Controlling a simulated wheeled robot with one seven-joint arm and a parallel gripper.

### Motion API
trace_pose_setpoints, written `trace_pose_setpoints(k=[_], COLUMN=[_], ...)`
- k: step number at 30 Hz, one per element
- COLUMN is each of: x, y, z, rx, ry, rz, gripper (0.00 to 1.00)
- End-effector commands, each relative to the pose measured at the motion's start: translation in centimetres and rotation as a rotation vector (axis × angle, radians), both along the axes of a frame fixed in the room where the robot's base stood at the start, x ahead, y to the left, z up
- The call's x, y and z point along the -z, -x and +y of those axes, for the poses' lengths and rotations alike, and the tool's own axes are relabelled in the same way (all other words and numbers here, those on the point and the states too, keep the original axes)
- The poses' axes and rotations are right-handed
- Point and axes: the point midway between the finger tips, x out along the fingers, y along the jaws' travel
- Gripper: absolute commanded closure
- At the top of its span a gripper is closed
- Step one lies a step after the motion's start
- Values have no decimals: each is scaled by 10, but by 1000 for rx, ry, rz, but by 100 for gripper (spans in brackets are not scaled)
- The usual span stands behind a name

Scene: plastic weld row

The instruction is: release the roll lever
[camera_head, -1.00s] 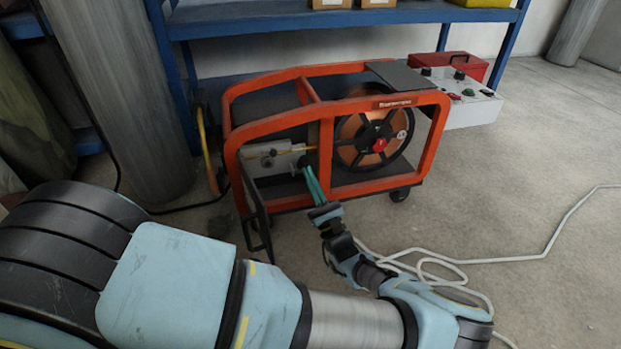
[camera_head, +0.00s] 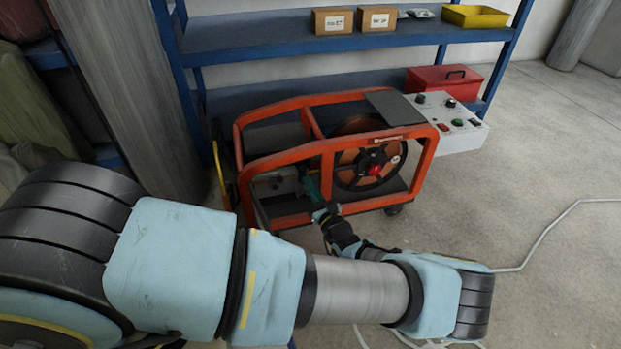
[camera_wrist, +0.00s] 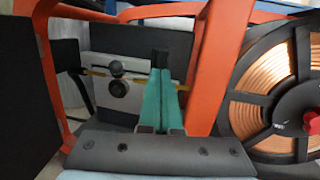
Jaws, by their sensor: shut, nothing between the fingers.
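The wire feed unit (camera_wrist: 108,92), a pale plate with dark round knobs (camera_wrist: 117,88), sits inside the orange welder frame (camera_wrist: 204,75). It shows dimly behind the front bars in the head view (camera_head: 276,184). My gripper (camera_wrist: 161,62) is shut and empty, its teal fingers together and pointing forward in front of the right part of the feed unit. In the head view my gripper (camera_head: 311,183) reaches in at the frame, left of the spool. I cannot clearly make out the roll lever; my fingers hide part of the plate. Contact cannot be told.
A copper wire spool (camera_wrist: 254,100) with a red hub stands close right of my gripper. Orange bars surround the opening. A blue shelf (camera_head: 245,38) with boxes is behind, and a white control box (camera_head: 460,135) is right. Floor at right is clear, apart from a pale cable.

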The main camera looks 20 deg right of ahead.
Motion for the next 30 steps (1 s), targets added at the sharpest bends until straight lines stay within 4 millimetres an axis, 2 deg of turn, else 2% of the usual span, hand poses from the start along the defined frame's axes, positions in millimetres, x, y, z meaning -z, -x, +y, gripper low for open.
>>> trace_pose_setpoints(k=[1,12,30], x=[-8,-8,-10], y=[-2,-15,-20], z=[0,-2,-1], rx=[-1,0,-3], ry=[-2,-6,-6], rz=[25,53,47], gripper=[100,100,100])
